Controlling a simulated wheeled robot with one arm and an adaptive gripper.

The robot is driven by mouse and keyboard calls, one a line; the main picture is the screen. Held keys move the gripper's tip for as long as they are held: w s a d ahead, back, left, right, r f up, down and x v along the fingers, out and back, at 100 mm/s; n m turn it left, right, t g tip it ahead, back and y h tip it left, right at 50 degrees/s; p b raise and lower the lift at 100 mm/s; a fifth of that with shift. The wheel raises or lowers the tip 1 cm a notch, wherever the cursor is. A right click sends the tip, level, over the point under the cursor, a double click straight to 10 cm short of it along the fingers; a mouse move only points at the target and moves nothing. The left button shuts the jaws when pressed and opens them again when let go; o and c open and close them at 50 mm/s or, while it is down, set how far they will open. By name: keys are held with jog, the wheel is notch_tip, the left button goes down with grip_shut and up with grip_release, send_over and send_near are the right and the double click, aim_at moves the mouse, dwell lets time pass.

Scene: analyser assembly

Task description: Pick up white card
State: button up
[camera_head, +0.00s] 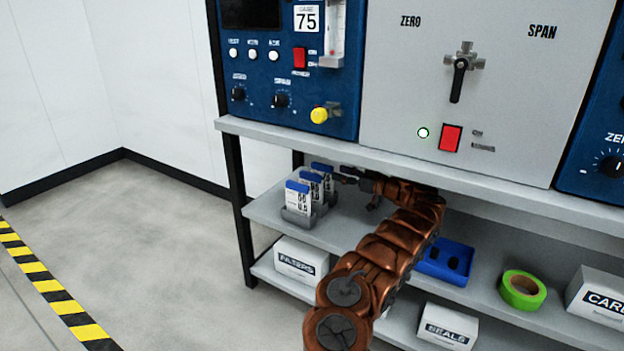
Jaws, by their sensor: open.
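Several white cards with blue top edges and dark print stand upright in a row in a grey holder (297,219) on the middle shelf. The front white card (297,200) is the most visible. A second card (312,185) and a rear card (323,173) stand behind it, partly covered. My gripper (343,176) is open, just right of the rear card, under the upper shelf's edge. It is small and dark here, and I cannot tell whether it touches a card. My copper-coloured arm reaches in from the lower middle.
The upper shelf (290,139) with analyser panels lies close above my gripper. A blue tray (447,262) and green tape roll (522,290) sit to the right on the middle shelf. Floor at left is clear.

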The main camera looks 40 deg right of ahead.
aim_at(312, 163)
jog(key=shift+r+b+x, duration=0.25)
jog(key=shift+b+x, duration=0.55)
jog(key=shift+x, duration=1.2)
jog(key=shift+r+b+x, duration=0.2)
jog(key=shift+b+x, duration=0.6)
jog(key=shift+x, duration=1.15)
grip_shut()
